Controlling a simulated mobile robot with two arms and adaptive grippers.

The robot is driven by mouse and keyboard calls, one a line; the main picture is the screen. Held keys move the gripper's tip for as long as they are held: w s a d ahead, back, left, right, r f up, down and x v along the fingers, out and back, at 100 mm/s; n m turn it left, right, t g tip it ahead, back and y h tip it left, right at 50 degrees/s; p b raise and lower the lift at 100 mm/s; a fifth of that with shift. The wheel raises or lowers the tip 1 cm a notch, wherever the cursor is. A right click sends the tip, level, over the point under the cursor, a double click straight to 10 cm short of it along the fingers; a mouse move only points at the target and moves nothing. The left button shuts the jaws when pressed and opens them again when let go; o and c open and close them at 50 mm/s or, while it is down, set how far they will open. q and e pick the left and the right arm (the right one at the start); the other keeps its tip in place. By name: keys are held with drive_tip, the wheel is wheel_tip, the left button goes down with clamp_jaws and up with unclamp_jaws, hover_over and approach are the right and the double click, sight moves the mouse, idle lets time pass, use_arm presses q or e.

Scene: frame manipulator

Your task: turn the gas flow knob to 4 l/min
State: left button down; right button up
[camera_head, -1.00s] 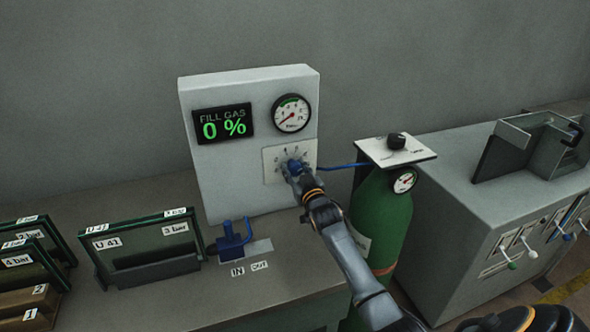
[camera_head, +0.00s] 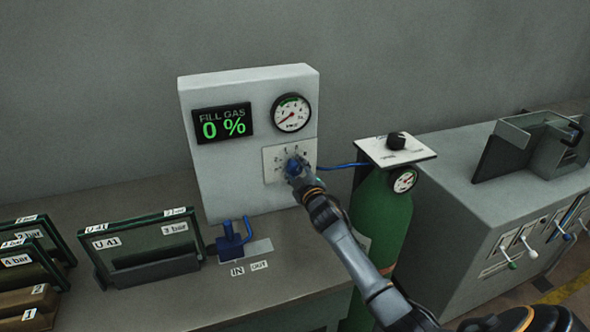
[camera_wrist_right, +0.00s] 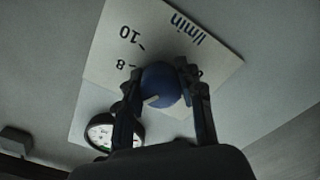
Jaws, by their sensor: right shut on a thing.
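The blue gas flow knob (camera_head: 294,167) sits on a white scale plate (camera_head: 270,168) on the front of the grey fill gas box (camera_head: 190,130). My right gripper (camera_head: 299,172) is at the knob and hides part of it and of the scale. In the right wrist view, the two fingers of the gripper (camera_wrist_right: 157,88) are shut on the blue knob (camera_wrist_right: 160,84), one on each side. A pale pointer line shows on the knob. The plate there (camera_wrist_right: 135,50) reads 8, 10 and l/min; the lower numbers are mostly covered. My left gripper is not in view.
A round gauge (camera_head: 291,113) and a display (camera_head: 222,122) reading 0 % are on the box. A green gas cylinder (camera_head: 382,225) stands close right of my arm. A blue clamp (camera_head: 232,243) and framed panes (camera_head: 140,243) are on the bench at left.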

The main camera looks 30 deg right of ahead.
drive_tip(key=n, duration=0.4)
drive_tip(key=shift+n, duration=0.3)
drive_tip(key=n, duration=0.4)
drive_tip(key=shift+n, duration=0.4)
drive_tip(key=o, duration=1.2)
drive_tip(key=shift+s, duration=0.1)
drive_tip(key=v, duration=1.1)
drive_tip(key=shift+s+a, duration=0.15)
drive_tip(key=shift+s, duration=0.25)
